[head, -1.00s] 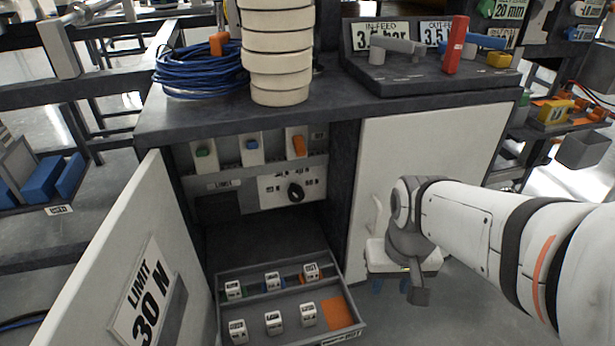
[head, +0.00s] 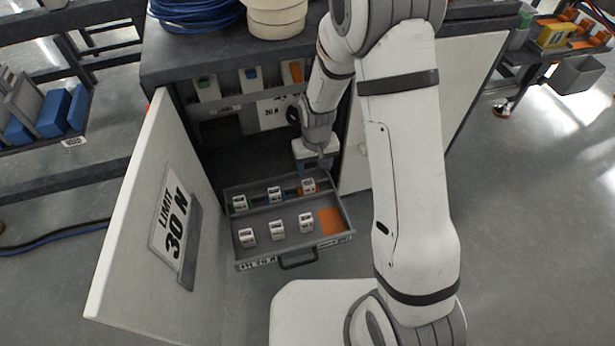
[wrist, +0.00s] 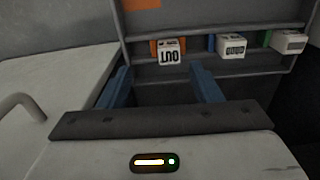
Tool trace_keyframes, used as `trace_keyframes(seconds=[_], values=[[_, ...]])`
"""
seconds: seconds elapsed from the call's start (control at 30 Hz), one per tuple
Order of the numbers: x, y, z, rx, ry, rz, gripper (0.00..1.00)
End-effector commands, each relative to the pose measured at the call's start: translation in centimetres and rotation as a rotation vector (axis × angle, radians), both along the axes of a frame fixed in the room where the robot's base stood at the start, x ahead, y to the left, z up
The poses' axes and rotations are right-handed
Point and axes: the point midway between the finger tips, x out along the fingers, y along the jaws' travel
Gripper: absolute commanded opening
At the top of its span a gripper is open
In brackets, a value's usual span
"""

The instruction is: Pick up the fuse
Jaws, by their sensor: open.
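Several white block fuses stand in the open grey drawer (head: 332,238) in two rows. The back row has one by green (head: 240,203), one by blue (head: 274,194) and one by orange (head: 309,186). The front row has three more.
The open cabinet door (head: 150,220) stands left of the drawer. The cabinet's closed right door (head: 400,150) is close to my arm. An orange square (head: 330,221) in the drawer's front right is bare. Switches (head: 251,77) line the cabinet's back.

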Motion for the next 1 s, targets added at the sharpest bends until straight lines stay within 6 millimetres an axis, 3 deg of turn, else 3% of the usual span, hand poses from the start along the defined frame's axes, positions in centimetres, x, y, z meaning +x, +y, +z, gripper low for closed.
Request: trace_keyframes(seconds=[0.2, 0.57, 0.8, 1.0], values=[[0.4, 1.4, -2.6, -0.003, 0.010, 0.025, 0.58], [0.8, 1.6, -6.3, -0.002, 0.008, 0.027, 0.58], [1.3, 1.8, -9.9, -0.003, 0.010, 0.028, 0.58], [1.3, 1.9, -10.3, -0.002, 0.007, 0.028, 0.58]])
